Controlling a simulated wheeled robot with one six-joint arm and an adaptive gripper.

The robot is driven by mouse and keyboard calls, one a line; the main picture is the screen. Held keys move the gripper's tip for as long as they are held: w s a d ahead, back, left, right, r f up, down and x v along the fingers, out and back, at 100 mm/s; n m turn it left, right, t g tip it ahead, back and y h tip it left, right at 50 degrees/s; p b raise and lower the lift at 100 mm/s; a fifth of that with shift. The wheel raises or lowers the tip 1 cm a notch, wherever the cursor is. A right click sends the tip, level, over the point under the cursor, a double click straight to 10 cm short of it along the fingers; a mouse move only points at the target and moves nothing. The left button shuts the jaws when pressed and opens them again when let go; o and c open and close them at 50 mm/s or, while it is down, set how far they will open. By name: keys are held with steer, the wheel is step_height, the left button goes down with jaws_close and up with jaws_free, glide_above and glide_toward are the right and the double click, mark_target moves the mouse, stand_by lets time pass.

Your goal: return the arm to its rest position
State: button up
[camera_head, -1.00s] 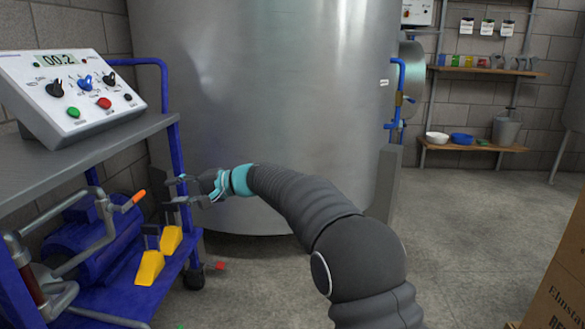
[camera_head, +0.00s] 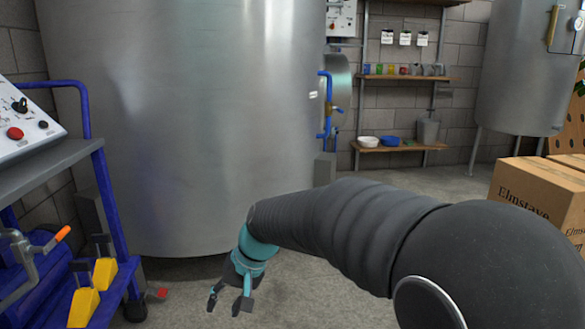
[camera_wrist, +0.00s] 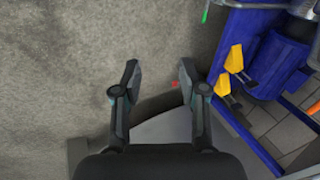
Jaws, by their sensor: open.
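My gripper (camera_head: 229,299) hangs at the end of my arm, low over the concrete floor in front of the big steel tank (camera_head: 190,110). It points down and is open, with nothing between its fingers. In the wrist view my gripper (camera_wrist: 165,85) shows two fingers spread apart, with bare floor between and beyond them. My grey sleeved arm reaches in from the right of the head view, bent at a large joint.
A blue cart (camera_head: 103,205) with a control panel (camera_head: 22,122) and yellow wedges (camera_head: 84,306) stands at the left. Cardboard boxes (camera_head: 535,190) stand at the right. A wall shelf (camera_head: 410,78) is at the back.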

steer(key=s+d+r+t+h+p, duration=0.1)
steer(key=s+d+r, duration=0.3)
steer(key=d, duration=0.6)
steer(key=s+d+r+m+t+h+p, duration=0.1)
steer(key=s+d+r+t+h+p, duration=0.1)
steer(key=s+d, duration=0.6)
steer(key=s+d+r+m+t+h+p, duration=0.1)
steer(key=s+d+r+t+h+p, duration=0.1)
steer(key=s+d+r, duration=0.4)
steer(key=d+p, duration=0.1)
steer(key=d, duration=0.4)
steer(key=shift+s+d+t+p, duration=0.15)
steer(key=shift+d+t+p, duration=0.15)
steer(key=shift+p, duration=0.1)
steer(key=shift+a, duration=0.1)
